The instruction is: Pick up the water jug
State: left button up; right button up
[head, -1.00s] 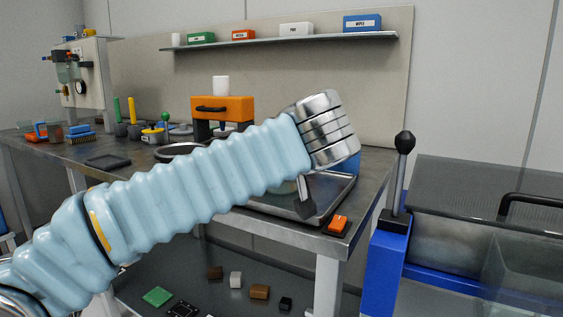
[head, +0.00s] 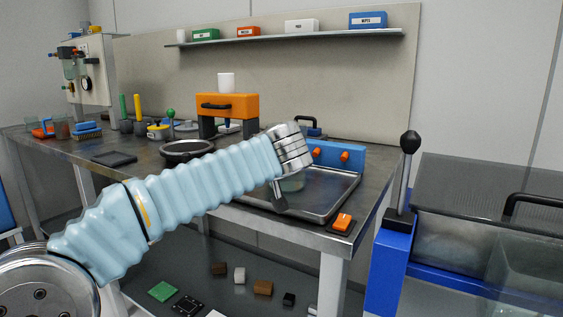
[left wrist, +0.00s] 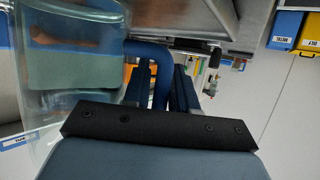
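The water jug is a clear vessel with teal content. My right gripper is out of view.
A metal tray (head: 325,205) lies at the bench's right end, with a blue unit with orange knobs (head: 345,155) behind it. An orange switch (head: 342,222) sits at the front corner. A blue stand with a black-knobbed lever (head: 408,145) is right of the bench.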

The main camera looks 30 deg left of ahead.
pick_arm(q)
grip_shut()
jog(key=shift+r, duration=0.1)
dwell(1.2)
